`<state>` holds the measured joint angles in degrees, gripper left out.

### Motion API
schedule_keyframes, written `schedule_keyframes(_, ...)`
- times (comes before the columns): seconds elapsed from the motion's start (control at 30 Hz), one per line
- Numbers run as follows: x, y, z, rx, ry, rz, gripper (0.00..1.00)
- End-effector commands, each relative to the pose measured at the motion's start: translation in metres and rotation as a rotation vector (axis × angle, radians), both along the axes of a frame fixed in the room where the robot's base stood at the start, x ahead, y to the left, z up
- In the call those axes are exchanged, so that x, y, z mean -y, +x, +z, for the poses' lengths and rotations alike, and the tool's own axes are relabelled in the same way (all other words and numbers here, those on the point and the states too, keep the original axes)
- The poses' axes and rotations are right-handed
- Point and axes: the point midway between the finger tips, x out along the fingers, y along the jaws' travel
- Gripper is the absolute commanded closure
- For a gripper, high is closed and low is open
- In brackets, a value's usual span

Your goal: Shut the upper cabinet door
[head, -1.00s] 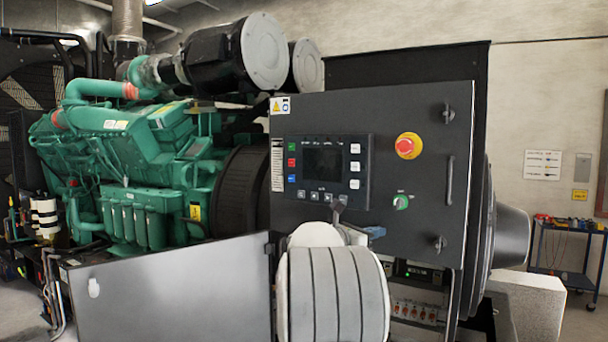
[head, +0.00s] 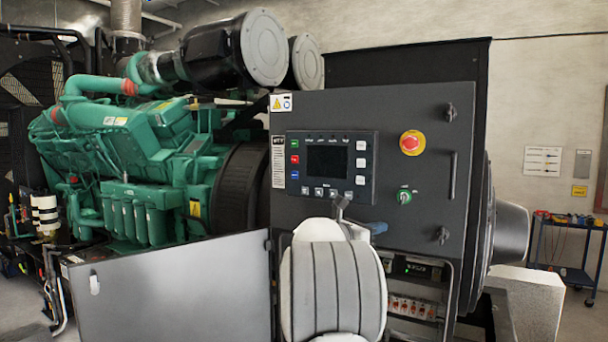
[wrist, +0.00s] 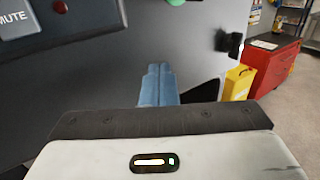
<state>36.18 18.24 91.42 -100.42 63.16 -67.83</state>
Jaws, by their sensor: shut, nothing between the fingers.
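The upper cabinet door (head: 430,115) is the dark grey panel with a screen, a red stop button (head: 412,143), a green switch and a long handle (head: 453,175). It stands almost in line with the cabinet front; I cannot tell whether it is fully flush. My gripper (head: 380,228) is in front of the door's lower part, partly hidden by my arm. In the wrist view its blue fingers (wrist: 158,85) are together and empty, with the door face (wrist: 120,80) just beyond them. Whether they touch it is unclear.
A lower grey door (head: 175,295) hangs open to the left, beside my arm. The lower bay (head: 415,307) shows breakers behind a frame. A green engine (head: 130,160) fills the left. A tool cart (head: 565,250) stands at right; a red cabinet (wrist: 275,65) shows in the wrist view.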

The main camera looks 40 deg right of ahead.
Motion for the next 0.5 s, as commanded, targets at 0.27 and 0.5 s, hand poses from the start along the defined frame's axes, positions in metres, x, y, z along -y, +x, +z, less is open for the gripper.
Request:
schedule_keyframes(0.27,-0.029,0.005,-0.001,0.0,0.0,0.002,1.0)
schedule_keyframes(0.5,-0.053,0.008,-0.001,0.0,0.0,0.002,1.0)
